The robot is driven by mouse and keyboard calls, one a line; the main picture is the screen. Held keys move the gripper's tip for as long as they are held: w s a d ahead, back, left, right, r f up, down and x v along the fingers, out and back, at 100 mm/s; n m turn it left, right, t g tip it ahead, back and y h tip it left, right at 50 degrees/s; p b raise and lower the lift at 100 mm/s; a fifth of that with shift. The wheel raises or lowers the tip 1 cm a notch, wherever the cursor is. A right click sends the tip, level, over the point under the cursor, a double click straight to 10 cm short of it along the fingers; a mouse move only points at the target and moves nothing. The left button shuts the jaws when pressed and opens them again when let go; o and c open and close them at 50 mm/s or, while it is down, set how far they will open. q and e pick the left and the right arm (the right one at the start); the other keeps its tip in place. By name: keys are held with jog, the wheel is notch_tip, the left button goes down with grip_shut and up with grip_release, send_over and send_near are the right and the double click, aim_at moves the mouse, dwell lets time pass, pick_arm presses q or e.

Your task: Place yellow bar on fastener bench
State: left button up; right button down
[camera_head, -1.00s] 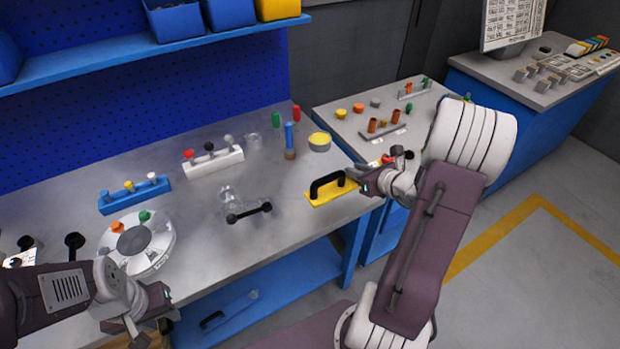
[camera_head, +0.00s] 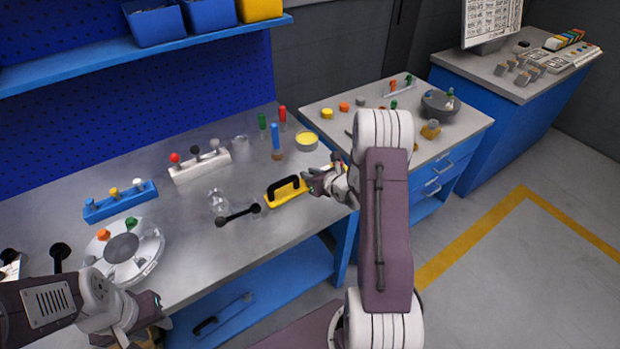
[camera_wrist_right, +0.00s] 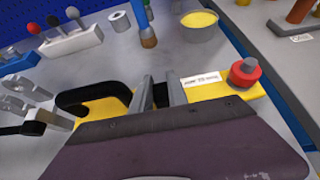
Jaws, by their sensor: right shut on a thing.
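The yellow bar (camera_head: 290,197) has a black arched handle and is at the front right part of the near metal-topped bench (camera_head: 180,275). My right gripper (camera_head: 315,185) is shut on the bar at its right end, beside the handle. In the right wrist view the bar (camera_wrist_right: 112,108) shows a white label and a red knob (camera_wrist_right: 245,72). Its underside is hidden, so I cannot tell whether it touches the bench. My left gripper (camera_head: 140,325) is over the bench's front left edge; its fingers are unclear.
A black-ended rod (camera_head: 238,215) and a clear glass piece (camera_head: 217,202) lie left of the bar. A yellow-topped tin (camera_head: 306,141) and a brown-based blue tool (camera_head: 276,143) stand behind it. A round silver disc (camera_head: 122,247) is at left. A second bench (camera_head: 455,130) stands to the right.

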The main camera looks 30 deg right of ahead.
jog(key=shift+w+d+f, duration=0.1)
jog(key=shift+w+f, duration=0.1)
jog(key=shift+f, duration=0.75)
jog(key=shift+s, duration=0.1)
jog(key=shift+f, duration=0.1)
jog(key=c, duration=1.3)
grip_release()
